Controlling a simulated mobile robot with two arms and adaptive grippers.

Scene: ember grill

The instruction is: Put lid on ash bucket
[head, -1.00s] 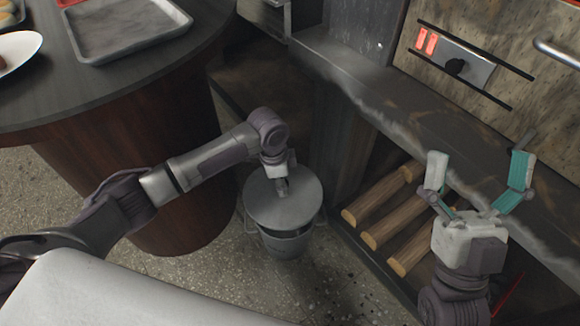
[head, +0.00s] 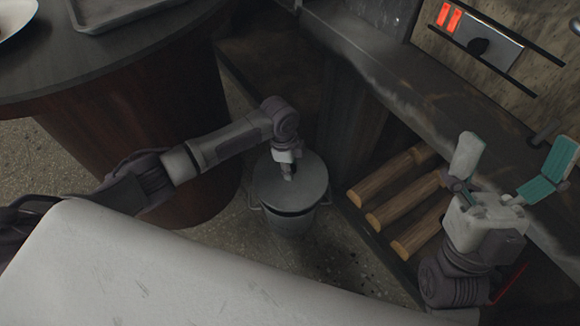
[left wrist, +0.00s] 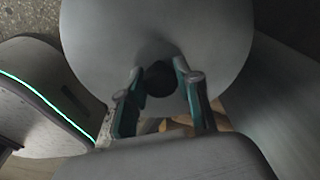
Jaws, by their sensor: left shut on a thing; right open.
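The round grey metal lid (head: 307,183) is at the top of the ash bucket (head: 291,223), which stands on the floor between the round table and the grill counter. The lid looks about level and covers the bucket's mouth; whether it is fully seated I cannot tell. My left gripper (head: 288,173) is above the lid, shut on its knob. In the left wrist view the lid (left wrist: 215,35) fills the top, with the dark knob (left wrist: 160,80) between the fingers. My right gripper (head: 510,172) is open and empty in front of the counter, at the right.
The dark round table (head: 120,60) stands at the left with a metal tray (head: 110,12) on it. Several logs (head: 400,205) lie in the shelf under the counter (head: 395,75), right of the bucket. Some speckled floor (head: 335,265) is clear.

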